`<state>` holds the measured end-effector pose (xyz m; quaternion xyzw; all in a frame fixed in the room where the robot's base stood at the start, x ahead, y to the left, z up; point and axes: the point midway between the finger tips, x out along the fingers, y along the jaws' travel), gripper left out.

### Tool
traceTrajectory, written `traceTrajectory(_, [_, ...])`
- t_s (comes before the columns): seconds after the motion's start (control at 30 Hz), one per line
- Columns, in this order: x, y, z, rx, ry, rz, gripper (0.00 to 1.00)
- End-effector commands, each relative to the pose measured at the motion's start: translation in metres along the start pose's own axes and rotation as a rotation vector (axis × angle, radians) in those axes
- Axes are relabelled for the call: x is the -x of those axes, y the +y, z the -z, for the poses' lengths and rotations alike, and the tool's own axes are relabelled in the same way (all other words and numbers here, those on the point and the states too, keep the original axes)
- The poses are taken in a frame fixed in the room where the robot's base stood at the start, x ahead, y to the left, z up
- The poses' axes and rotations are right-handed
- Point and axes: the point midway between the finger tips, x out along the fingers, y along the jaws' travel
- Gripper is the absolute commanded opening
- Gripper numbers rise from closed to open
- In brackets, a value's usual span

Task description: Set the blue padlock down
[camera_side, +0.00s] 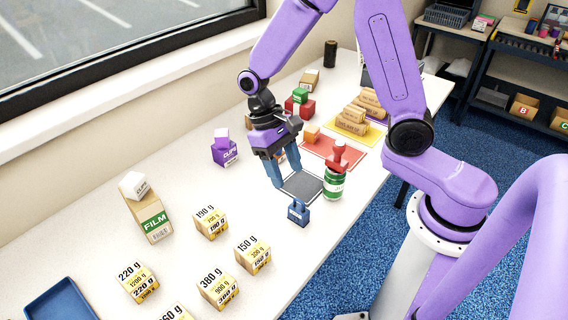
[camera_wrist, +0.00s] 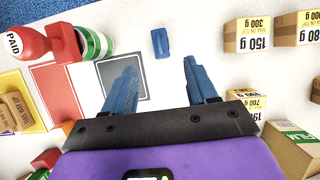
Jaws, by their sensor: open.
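The blue padlock (camera_side: 298,214) stands on the white table near its front edge, in front of the grey mat (camera_side: 302,186) and off it. In the wrist view the padlock (camera_wrist: 160,42) lies beyond my fingertips, apart from them, to the right of the grey mat (camera_wrist: 122,78). My gripper (camera_side: 285,176) is open with nothing between its fingers, above the table by the grey mat. It also shows open in the wrist view (camera_wrist: 159,68).
A green can (camera_side: 334,186) with a red stamp (camera_side: 339,156) on top stands right of the padlock. Red (camera_side: 333,150) and yellow (camera_side: 358,132) mats lie behind. Several weight-marked boxes (camera_side: 253,255) stand at the front left. A blue tray (camera_side: 58,308) is at the near left.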

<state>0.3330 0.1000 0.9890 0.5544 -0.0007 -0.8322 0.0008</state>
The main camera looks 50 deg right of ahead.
Motion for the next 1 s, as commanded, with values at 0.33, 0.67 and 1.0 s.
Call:
traceTrajectory(0.33, [0.01,0.0,-0.007,0.041,0.017,-0.01,0.57])
traceTrajectory(0.67, [0.02,0.007,-0.058,0.359,0.139,-0.082,0.57])
traceTrajectory(1.0, [0.021,0.025,-0.123,0.723,0.266,-0.148,0.57])
